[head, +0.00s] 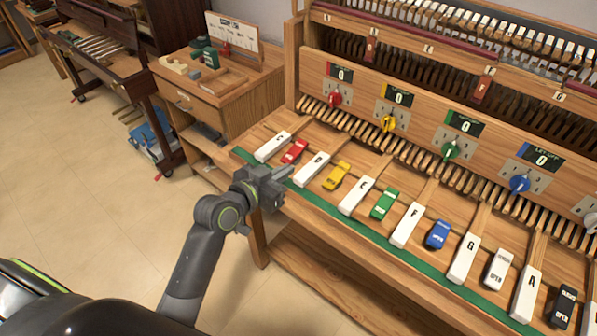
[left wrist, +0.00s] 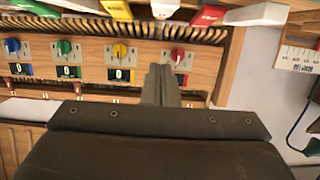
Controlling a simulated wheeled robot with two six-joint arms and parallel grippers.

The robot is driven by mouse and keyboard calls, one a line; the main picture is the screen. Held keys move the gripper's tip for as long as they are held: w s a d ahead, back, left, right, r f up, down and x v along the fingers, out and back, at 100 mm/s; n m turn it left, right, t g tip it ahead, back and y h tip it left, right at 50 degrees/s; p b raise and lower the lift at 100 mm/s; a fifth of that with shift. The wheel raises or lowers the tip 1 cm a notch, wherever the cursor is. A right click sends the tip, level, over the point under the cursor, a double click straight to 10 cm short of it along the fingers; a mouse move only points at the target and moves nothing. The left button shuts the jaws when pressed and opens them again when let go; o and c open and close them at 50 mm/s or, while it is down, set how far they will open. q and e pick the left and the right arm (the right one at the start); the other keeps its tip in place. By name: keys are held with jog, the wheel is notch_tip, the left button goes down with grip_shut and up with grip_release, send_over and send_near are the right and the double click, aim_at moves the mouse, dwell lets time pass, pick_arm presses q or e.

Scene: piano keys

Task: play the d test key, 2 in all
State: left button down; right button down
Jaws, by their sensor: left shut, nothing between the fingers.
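The D test key (head: 311,168) is a white bar with a black letter on the sloped wooden key bed, between the red block (head: 295,151) and the yellow block (head: 336,176). My left gripper (head: 279,180) is shut and empty, just in front of and to the left of the D key's near end. I cannot tell whether it touches anything. In the left wrist view, which looks upside down, the shut fingers (left wrist: 161,86) stand in the middle, and a white key end, probably D, shows at the top edge (left wrist: 165,8). My right gripper is not in view.
White keys C (head: 273,147) and E (head: 357,195) flank D, with more keys to the right. Counters behind, such as the red-dial one (head: 341,75) and yellow-dial one (head: 398,97), read 0. A green strip (head: 330,215) edges the bed. A wooden cabinet (head: 225,90) stands left.

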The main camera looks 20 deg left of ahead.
pick_arm(q)
send_over(298, 179)
jog(key=shift+w+d+f+p, duration=0.1)
jog(key=shift+f+p, duration=0.25)
jog(key=shift+f, duration=0.3)
notch_tip(298, 179, down, 3)
jog(key=shift+r, duration=0.1)
jog(key=shift+f, duration=0.7)
